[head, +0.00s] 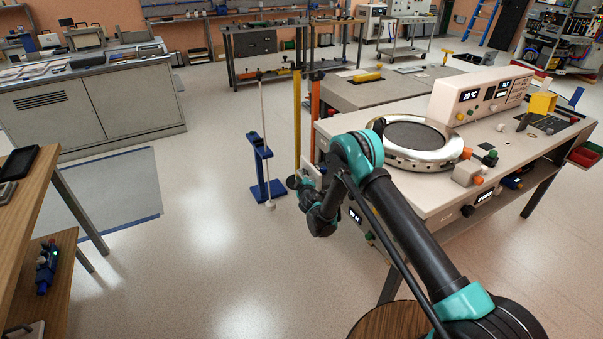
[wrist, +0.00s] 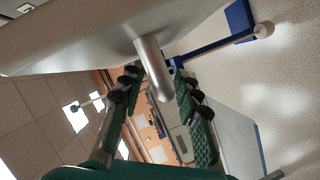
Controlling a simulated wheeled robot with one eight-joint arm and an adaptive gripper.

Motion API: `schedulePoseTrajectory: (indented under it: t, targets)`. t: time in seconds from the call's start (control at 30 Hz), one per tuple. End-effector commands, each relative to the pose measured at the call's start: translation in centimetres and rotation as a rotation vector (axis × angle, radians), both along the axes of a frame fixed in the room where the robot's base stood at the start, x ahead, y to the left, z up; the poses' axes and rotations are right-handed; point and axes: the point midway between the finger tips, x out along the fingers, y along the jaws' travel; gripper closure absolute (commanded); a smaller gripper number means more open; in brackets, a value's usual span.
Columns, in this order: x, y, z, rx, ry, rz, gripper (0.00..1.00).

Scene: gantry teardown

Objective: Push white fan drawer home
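A pale panel (wrist: 75,35), which looks like the white fan drawer's face, fills the upper left of the wrist view. A grey metal round bar (wrist: 152,68) sticks out from it, between my fingers. My gripper (wrist: 154,82) is open, with green-padded fingers on either side of the bar; I cannot tell whether either touches it. In the head view, my gripper (head: 308,192) is at the left end of the white bench (head: 445,200). A small pale part (head: 313,170) shows just behind it. My arm hides most of the drawer area, so how far the drawer stands out is unclear.
A blue stand (head: 263,170) with a white rod stands on the floor left of my gripper. A yellow post (head: 297,120) and an orange post (head: 315,125) are close behind. A wooden shelf table (head: 30,200) is at the left. The floor between is clear.

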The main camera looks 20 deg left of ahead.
Motion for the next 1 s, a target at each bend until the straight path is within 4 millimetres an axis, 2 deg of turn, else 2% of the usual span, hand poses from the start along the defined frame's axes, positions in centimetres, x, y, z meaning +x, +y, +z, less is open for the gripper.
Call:
schedulePoseTrajectory:
  t: [0.23,0.5,0.87,1.0]
  targets:
    - [-0.03,0.04,-0.04,0.000,0.000,0.000,0.68]
    - [-0.03,0.04,-0.03,-0.001,0.000,0.000,1.00]
    - [-0.03,0.03,-0.03,-0.001,0.000,0.000,1.00]
    - [0.94,0.05,-0.08,-0.001,0.000,-0.001,1.00]
